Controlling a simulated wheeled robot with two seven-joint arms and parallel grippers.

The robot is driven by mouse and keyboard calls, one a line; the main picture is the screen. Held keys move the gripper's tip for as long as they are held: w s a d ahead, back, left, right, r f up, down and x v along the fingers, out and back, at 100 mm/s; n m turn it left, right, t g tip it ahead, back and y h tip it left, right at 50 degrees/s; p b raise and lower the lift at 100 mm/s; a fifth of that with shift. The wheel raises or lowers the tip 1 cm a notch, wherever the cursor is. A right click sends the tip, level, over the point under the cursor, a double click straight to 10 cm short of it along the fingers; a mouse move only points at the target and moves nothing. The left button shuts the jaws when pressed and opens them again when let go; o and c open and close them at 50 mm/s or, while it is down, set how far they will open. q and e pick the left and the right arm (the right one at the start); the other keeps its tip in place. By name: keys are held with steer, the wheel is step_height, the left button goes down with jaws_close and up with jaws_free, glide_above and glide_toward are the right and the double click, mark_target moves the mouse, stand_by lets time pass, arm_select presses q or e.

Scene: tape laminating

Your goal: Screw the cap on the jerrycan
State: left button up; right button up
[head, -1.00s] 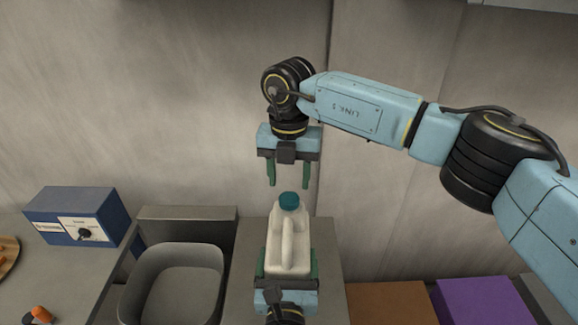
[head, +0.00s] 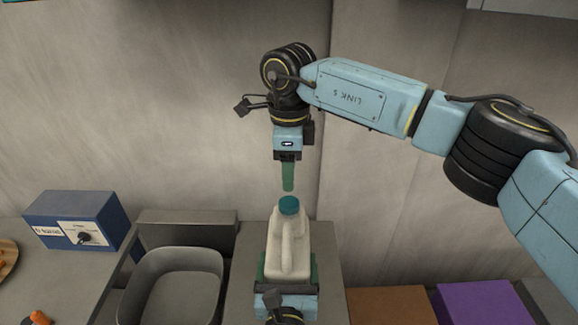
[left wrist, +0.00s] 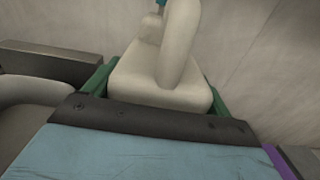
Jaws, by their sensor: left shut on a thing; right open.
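A cream jerrycan (head: 289,252) stands upright on a grey surface in the head view. A teal cap (head: 289,205) sits on its neck; I cannot tell how tight it is. My left gripper (head: 287,272) is shut on the jerrycan low down, its green fingers on both sides; the left wrist view shows the jerrycan's handle and lower body (left wrist: 160,75). My right gripper (head: 288,190) is open and points down just above the cap, apart from it. It is seen side-on, so one finger hides the other.
A grey bin (head: 172,260) stands to the left, with a blue box with a dial (head: 75,220) beyond it. An orange-brown box (head: 390,303) and a purple box (head: 478,302) are low on the right. A wall is behind.

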mark_target(289, 202)
steer(key=shift+n, duration=0.3)
steer(key=shift+f, duration=4)
steer(key=shift+c, duration=0.4)
steer(key=c, duration=0.7)
steer(key=o, duration=1.1)
steer(key=shift+o, duration=0.2)
steer(key=shift+r, duration=0.1)
step_height(289, 202, up, 12)
